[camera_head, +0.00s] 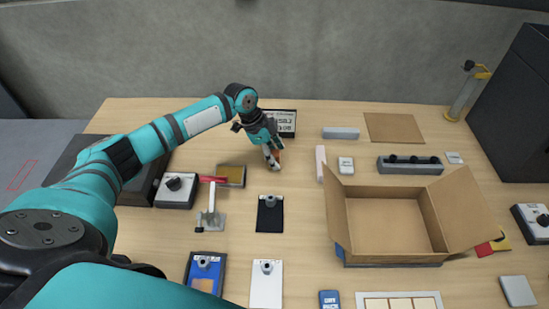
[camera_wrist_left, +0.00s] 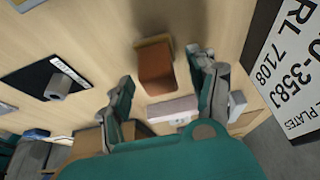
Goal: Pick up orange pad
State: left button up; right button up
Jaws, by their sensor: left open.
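The orange pad (camera_wrist_left: 155,68) is a small orange-brown block lying on the wooden table in the left wrist view. My left gripper (camera_wrist_left: 164,72) is open, with one finger on each side of the pad in that view. I cannot tell whether the fingers touch it. In the head view the left gripper (camera_head: 271,160) points down at the table, and only a sliver of the orange pad (camera_head: 279,157) shows beside its fingers. My right gripper is in neither view.
A licence plate display (camera_head: 281,122) stands just behind the gripper. A black plate with a knob (camera_head: 270,218) lies in front. A pale block (camera_head: 320,163) and an open cardboard box (camera_head: 385,225) are to the right.

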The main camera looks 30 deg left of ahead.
aim_at(275, 152)
pick_arm(q)
grip_shut()
notch_tip(275, 152, up, 10)
jog(key=shift+r+b, duration=0.1)
jog(key=shift+b, duration=0.65)
jog(key=c, duration=0.6)
grip_release()
jog(key=c, duration=0.5)
